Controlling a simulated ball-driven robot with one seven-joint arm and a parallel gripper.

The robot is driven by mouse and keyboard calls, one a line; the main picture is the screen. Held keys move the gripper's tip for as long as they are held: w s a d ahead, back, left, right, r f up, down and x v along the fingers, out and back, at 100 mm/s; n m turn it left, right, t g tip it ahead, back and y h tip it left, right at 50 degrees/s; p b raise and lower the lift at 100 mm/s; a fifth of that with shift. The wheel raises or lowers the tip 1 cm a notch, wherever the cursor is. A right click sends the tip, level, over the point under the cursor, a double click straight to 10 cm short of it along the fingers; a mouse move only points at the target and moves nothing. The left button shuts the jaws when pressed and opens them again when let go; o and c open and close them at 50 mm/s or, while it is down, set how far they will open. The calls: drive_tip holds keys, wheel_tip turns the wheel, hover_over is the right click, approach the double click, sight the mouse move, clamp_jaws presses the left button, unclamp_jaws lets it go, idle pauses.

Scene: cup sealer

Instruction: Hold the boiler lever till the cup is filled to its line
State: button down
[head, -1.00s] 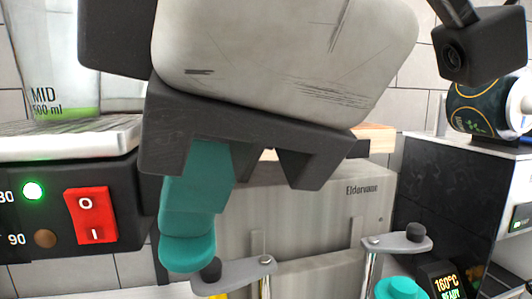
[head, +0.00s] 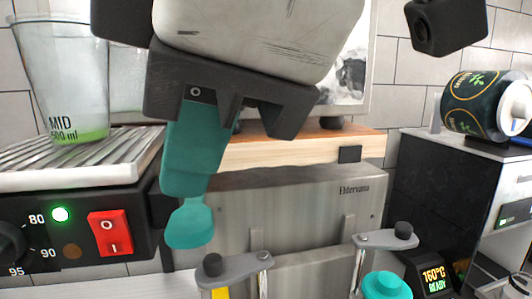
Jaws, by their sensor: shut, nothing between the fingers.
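A clear cup (head: 62,75) marked "MID 500 ml" stands upright on a ribbed metal drip tray (head: 70,172) at the left. Green shows low in the cup, about at and below the marking; whether the top of it is at a line I cannot tell. My gripper (head: 190,222) is in front, to the right of the cup and tray. Its teal fingers point down, are shut and hold nothing. They do not appear to touch the cup. The boiler front (head: 75,228) shows a lit green lamp and a red rocker switch (head: 110,233). I cannot make out a boiler lever.
At the right is a black machine (head: 440,185) holding a dark roll (head: 475,105). A "160°C READY" display (head: 435,278) is lower right.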

drive_tip(key=d+r+b, duration=0.2)
drive_tip(key=d+r, duration=0.1)
drive_tip(key=r, duration=0.7)
drive_tip(key=shift+s, duration=0.2)
idle(0.5)
drive_tip(key=shift+d, duration=0.1)
idle(0.9)
